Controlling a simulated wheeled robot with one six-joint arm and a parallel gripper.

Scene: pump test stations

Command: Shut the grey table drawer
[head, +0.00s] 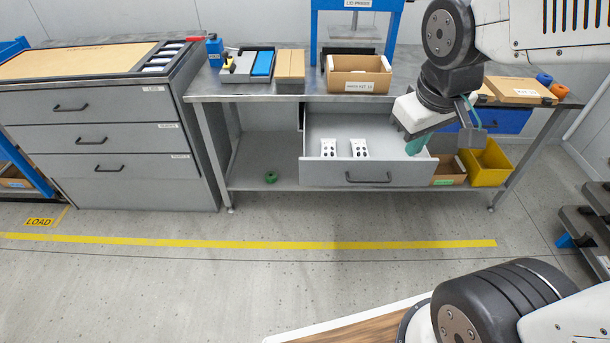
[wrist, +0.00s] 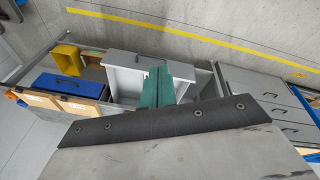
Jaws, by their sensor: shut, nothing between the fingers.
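The grey table drawer (head: 330,174) is pulled out from under the metal workbench, with its dark handle on the front panel. Two white parts with dark holes (head: 328,148) (head: 359,148) lie inside it. The drawer also shows in the wrist view (wrist: 125,68), where my fingers hide part of it. My gripper (head: 418,144) has green fingers, shut together and empty. In the head view it overlaps the drawer's right side, pointing down; I cannot tell whether it touches. The fingers also show in the wrist view (wrist: 157,86).
A yellow bin (head: 487,165) and a cardboard box (head: 448,170) stand right of the drawer on the lower shelf. A grey cabinet (head: 105,190) stands left. Green tape (head: 270,177) lies on the shelf. The floor in front is clear.

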